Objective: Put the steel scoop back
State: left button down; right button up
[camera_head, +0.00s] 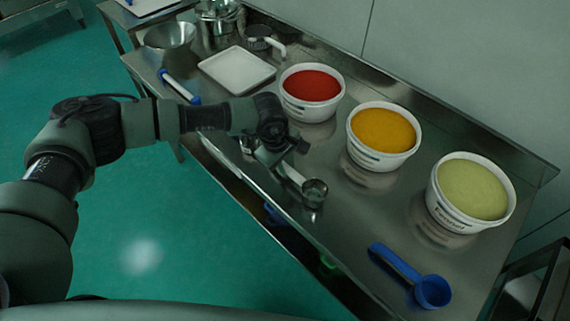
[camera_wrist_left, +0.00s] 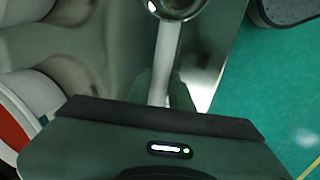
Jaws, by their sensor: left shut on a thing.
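The steel scoop (camera_head: 314,191) has a small round metal cup and a pale handle. My left gripper (camera_head: 281,158) is shut on its handle, over the front edge of the steel table (camera_head: 345,225). The cup points toward the lower right in the head view. In the left wrist view the scoop's handle (camera_wrist_left: 166,55) runs up from behind the gripper body, and its cup is cut off at the top edge. The fingertips are hidden there, and I cannot tell whether the scoop touches the table. My right gripper is out of view.
Tubs of red (camera_head: 311,87), orange (camera_head: 382,128) and green (camera_head: 473,190) material line the table's back. A blue scoop (camera_head: 431,291) lies front right. A white tray (camera_head: 236,70), a steel bowl (camera_head: 170,36), a pale-handled steel cup (camera_head: 258,37) and a blue-and-white tool (camera_head: 180,87) are left.

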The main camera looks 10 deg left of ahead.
pick_arm(q)
jog(key=shift+f, duration=0.2)
jog(key=c, duration=0.7)
grip_release()
jog(key=shift+r, duration=0.1)
jog(key=shift+w+d+p+v, duration=0.2)
jog(key=shift+p+v, duration=0.25)
jog(key=shift+v, duration=0.65)
jog(key=shift+w+d+p+v, duration=0.1)
jog(key=shift+w+p+v, duration=0.25)
jog(key=shift+v, duration=0.8)
jog(key=shift+w+d+p+v, duration=0.1)
jog(key=shift+p+v, duration=0.45)
jog(key=shift+v, duration=0.55)
jog(key=shift+r, duration=0.2)
